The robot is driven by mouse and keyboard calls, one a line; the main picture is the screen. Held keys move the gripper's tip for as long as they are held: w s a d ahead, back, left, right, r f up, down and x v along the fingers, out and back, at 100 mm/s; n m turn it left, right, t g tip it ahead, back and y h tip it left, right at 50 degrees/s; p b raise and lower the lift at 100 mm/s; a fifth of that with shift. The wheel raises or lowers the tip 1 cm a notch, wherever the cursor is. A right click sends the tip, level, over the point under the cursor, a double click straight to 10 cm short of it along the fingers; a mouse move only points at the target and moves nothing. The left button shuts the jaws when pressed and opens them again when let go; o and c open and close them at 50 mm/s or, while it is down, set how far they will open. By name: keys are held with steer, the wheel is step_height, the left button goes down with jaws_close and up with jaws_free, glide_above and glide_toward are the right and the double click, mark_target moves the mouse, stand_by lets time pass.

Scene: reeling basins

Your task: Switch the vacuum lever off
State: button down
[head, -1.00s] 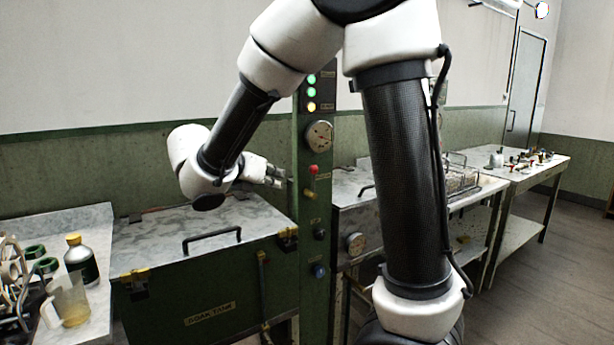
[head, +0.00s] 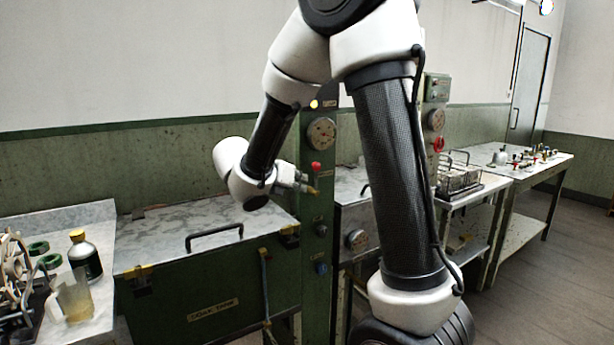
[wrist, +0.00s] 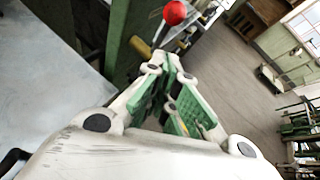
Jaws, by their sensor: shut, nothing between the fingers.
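A lever with a red ball knob (head: 316,167) is on the front of the green column (head: 316,215), below a round gauge. Its knob points up in the head view. My gripper (head: 312,190) is in front of the column, just below the knob. In the wrist view its green-padded fingers (wrist: 168,74) are shut and empty. I cannot tell whether the fingertips touch the lever. The lever's label is too small to read.
The green soak tank (head: 215,260) with a metal lid and black handle (head: 214,237) stands left of the column. A blue knob (head: 321,268) sits lower on the column. A bottle (head: 84,256) and a jug (head: 74,300) stand on the left bench. Open floor lies at right.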

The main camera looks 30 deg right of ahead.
steer(key=shift+w+d+r, duration=0.15)
steer(key=shift+w+d, duration=0.2)
steer(key=shift+d, duration=0.25)
steer(key=shift+w+d+r, duration=0.2)
steer(key=shift+w+d, duration=0.15)
steer(key=shift+d, duration=0.25)
steer(key=shift+w+d+r, duration=0.15)
steer(key=shift+w+d, duration=0.2)
steer(key=shift+d, duration=0.25)
steer(key=shift+r, duration=0.1)
steer(key=shift+d+r+y, duration=0.1)
steer(key=shift+d+y, duration=0.1)
steer(key=shift+y, duration=0.1)
